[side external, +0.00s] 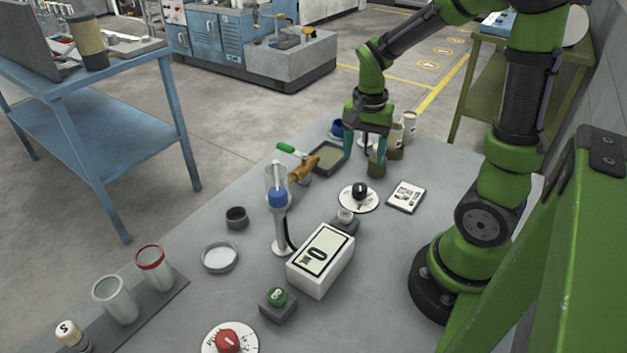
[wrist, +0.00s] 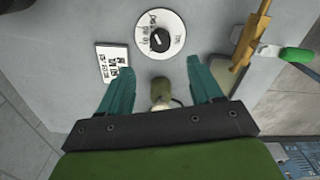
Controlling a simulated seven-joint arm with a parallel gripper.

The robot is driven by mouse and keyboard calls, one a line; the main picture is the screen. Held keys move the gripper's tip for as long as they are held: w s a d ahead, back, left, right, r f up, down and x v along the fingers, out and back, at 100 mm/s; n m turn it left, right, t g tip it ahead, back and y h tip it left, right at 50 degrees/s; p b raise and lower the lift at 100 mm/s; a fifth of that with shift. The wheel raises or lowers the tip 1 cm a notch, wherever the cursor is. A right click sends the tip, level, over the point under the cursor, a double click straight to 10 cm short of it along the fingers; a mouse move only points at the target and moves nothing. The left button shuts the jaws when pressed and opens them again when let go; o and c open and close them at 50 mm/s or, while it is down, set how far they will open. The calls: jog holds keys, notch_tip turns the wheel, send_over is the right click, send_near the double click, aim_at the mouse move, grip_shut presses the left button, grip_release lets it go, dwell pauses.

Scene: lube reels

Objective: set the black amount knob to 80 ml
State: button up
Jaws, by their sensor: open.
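The black amount knob (side external: 359,190) sits on a round white dial (side external: 347,202) with printed marks, flat on the grey table. In the wrist view the knob (wrist: 159,40) is at the top centre, with a pale pointer line on it. The scale is too small to read for its setting. My gripper (side external: 363,152) is open above the back of the table, behind the dial. In the wrist view its teal fingers (wrist: 162,80) are spread, with the knob beyond their tips. An olive-coloured cup (side external: 376,167) is close to the fingers; I cannot tell whether they touch.
A printed card (side external: 406,197) lies right of the dial. A brass tap with a green handle (side external: 290,148), a shallow tray (side external: 328,158) and a white display box (side external: 320,262) stand around it. A red knob (side external: 228,341) is at the front. The table's middle right is clear.

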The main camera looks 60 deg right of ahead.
aim_at(360, 186)
notch_tip(360, 186, down, 11)
jog(key=shift+r, duration=0.1)
dwell(0.3)
jog(key=c, duration=1.1)
jog(key=shift+o, duration=0.2)
jog(key=shift+n, duration=0.4)
jog(key=n, duration=0.3)
jog(key=shift+n, duration=2)
